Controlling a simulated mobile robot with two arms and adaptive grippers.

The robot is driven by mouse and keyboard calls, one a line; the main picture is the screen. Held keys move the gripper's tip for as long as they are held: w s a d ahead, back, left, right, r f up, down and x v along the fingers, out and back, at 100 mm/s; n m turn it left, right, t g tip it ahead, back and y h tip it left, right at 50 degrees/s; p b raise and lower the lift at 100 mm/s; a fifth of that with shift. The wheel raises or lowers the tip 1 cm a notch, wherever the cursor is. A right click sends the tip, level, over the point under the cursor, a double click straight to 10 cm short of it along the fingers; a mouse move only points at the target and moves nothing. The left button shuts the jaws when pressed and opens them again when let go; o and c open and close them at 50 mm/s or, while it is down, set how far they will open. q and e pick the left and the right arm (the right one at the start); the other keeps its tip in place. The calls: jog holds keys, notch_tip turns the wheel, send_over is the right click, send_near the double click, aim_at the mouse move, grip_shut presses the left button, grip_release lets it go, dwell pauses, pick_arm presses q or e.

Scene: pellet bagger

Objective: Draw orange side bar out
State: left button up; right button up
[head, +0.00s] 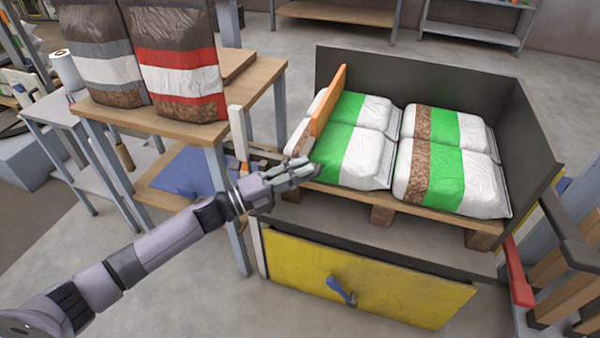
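The orange side bar (328,101) is a long upright board along the left side of the pallet bay, beside the left bags. Its near end comes down close to the front left bag. My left gripper (314,170) reaches in from the left, just below and in front of the bar's near end. Its fingers look parted with nothing between them, and they overlap the front left bag in the picture. I cannot tell whether they touch the bag. My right gripper is not in view.
Several white-and-green bags (446,180) lie on a wooden pallet (382,215) inside dark walls (400,80). A yellow panel (400,290) with a blue handle (341,291) is below. A wooden table (264,78) with two brown bags (180,75) stands left. A red part (517,275) is at right.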

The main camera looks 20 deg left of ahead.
pick_arm(q)
grip_shut()
jog(key=shift+a, duration=0.1)
dwell(0.5)
